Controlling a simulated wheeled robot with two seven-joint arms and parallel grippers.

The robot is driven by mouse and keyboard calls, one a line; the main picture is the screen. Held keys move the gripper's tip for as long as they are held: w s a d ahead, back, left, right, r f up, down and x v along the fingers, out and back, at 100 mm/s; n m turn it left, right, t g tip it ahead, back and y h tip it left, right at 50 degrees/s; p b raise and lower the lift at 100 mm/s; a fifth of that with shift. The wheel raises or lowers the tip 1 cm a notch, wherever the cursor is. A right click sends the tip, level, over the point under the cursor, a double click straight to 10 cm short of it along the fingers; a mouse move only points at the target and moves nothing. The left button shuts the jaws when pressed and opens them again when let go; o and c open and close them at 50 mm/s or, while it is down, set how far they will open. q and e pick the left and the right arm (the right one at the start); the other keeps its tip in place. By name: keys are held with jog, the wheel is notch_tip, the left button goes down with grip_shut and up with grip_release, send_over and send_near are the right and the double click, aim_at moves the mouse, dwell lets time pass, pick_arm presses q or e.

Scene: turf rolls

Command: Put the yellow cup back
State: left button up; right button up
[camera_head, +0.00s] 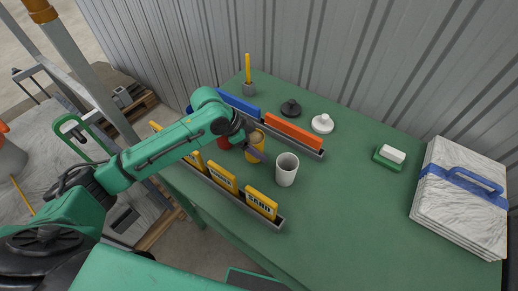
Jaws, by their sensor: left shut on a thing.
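The yellow cup (256,142) is near the middle of the green table, between two long trays. My left gripper (258,151) is shut on it, with a dark finger across its side. I cannot tell whether the cup touches the table. A red cup (222,142) is just left of it, partly hidden by my left arm. A white cup (286,169) stands upright and open to the right of the yellow cup. My right gripper is not in view.
A front tray holds several yellow boxes (262,203); a back tray holds a blue box (238,104) and a red box (293,131). Behind are black (291,108) and white (322,123) knobbed objects. A wrapped stack (462,196) lies right. The table's front right is clear.

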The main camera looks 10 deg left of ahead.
pick_arm(q)
jog(key=shift+a+f, duration=0.25)
jog(key=shift+f, duration=0.85)
jog(key=shift+d+f, duration=0.1)
jog(key=shift+d, duration=0.05)
jog(key=o, duration=1.5)
jog(key=shift+o, duration=0.3)
jog(key=v, duration=1.2)
jog(key=shift+b, duration=0.45)
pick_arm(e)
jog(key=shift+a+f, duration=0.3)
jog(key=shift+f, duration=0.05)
